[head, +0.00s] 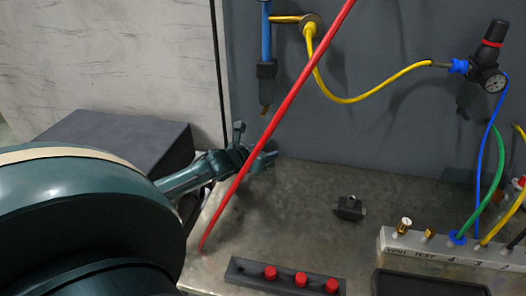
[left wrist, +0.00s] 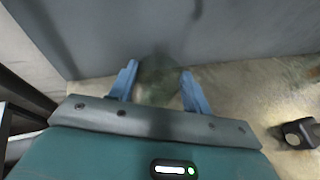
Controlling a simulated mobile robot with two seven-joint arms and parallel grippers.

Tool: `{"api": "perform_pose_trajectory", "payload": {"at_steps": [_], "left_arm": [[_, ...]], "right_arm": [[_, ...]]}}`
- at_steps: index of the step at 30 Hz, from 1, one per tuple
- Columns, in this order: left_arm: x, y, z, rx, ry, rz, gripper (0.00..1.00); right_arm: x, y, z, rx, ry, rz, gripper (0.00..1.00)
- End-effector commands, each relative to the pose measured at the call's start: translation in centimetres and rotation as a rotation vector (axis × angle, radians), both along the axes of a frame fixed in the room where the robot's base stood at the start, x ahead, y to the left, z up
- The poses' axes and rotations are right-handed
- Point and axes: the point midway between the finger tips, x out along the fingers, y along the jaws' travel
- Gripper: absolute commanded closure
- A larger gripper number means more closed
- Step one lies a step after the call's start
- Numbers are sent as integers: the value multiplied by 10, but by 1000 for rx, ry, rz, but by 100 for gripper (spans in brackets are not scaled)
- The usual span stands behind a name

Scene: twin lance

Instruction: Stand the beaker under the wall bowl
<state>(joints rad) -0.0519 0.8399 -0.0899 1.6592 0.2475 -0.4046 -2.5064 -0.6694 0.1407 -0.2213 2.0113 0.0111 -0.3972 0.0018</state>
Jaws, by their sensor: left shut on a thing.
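My left gripper (head: 264,157) is low by the grey back wall, over the left part of the bench. In the left wrist view its two blue fingers are on either side of a clear, greenish round thing, which looks like the beaker (left wrist: 157,80). The gripper is shut on it. In the head view I cannot make out the beaker. No plain wall bowl shows for certain; a round brass fitting (head: 312,20) is on the wall above and right of the gripper. My right gripper is not in view.
A long red rod (head: 290,95) slants across in front of my left gripper. A blue lance (head: 266,35) hangs above it. A small black block (head: 348,207), a rack with red knobs (head: 301,279) and a hose manifold (head: 440,247) are on the bench. Bare bench lies between.

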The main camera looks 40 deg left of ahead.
Motion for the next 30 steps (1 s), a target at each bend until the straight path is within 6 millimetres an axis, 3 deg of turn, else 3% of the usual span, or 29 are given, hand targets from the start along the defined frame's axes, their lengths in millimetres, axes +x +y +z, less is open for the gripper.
{"api": "perform_pose_trajectory", "payload": {"at_steps": [3, 4, 12, 21, 30], "left_arm": [[0, 0, -3, 1, 0, 0, 77], [0, 0, -3, 1, 0, 0, 51], [0, 0, -3, 0, 1, 0, 30], [-1, 0, 1, 0, 1, 0, 30], [-38, -4, 14, 3, 5, -2, 30]], "right_arm": [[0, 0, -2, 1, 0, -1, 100], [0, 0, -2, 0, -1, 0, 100], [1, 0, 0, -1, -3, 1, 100], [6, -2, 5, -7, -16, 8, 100], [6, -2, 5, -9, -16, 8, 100]]}}
